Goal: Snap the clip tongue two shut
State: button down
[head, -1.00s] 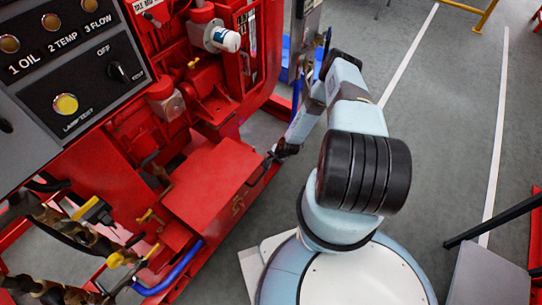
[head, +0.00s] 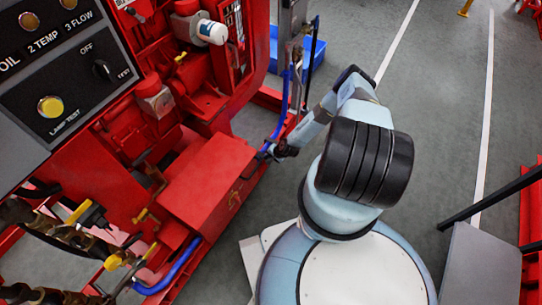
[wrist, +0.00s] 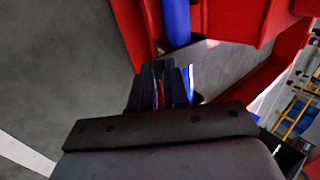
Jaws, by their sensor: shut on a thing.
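My gripper (head: 266,153) is at the lower right side of the red machine, by the blue hose (head: 283,115). In the wrist view, my gripper's dark fingers (wrist: 164,68) are close together where the blue hose (wrist: 177,20) meets the red frame. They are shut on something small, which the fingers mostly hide. It lies where a clip tongue on the hose could be, but its shape cannot be made out. Whether the clip is open or closed does not show.
The red machine (head: 208,185) fills the left, with a grey control panel (head: 60,75) above. A blue bin (head: 311,52) stands behind the hose. A grey box (head: 482,265) and black bar lie at right. Grey floor between is clear.

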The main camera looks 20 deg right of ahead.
jog(key=shift+s+f, duration=0.2)
jog(key=shift+f, duration=0.2)
jog(key=c, duration=1.3)
grip_release()
jog(key=shift+w+a, duration=0.1)
jog(key=shift+s+f, duration=0.1)
jog(key=shift+s, duration=0.1)
jog(key=v, duration=1.3)
jog(key=shift+w+d+r, duration=0.15)
jog(key=shift+d+r, duration=0.15)
jog(key=shift+r, duration=0.1)
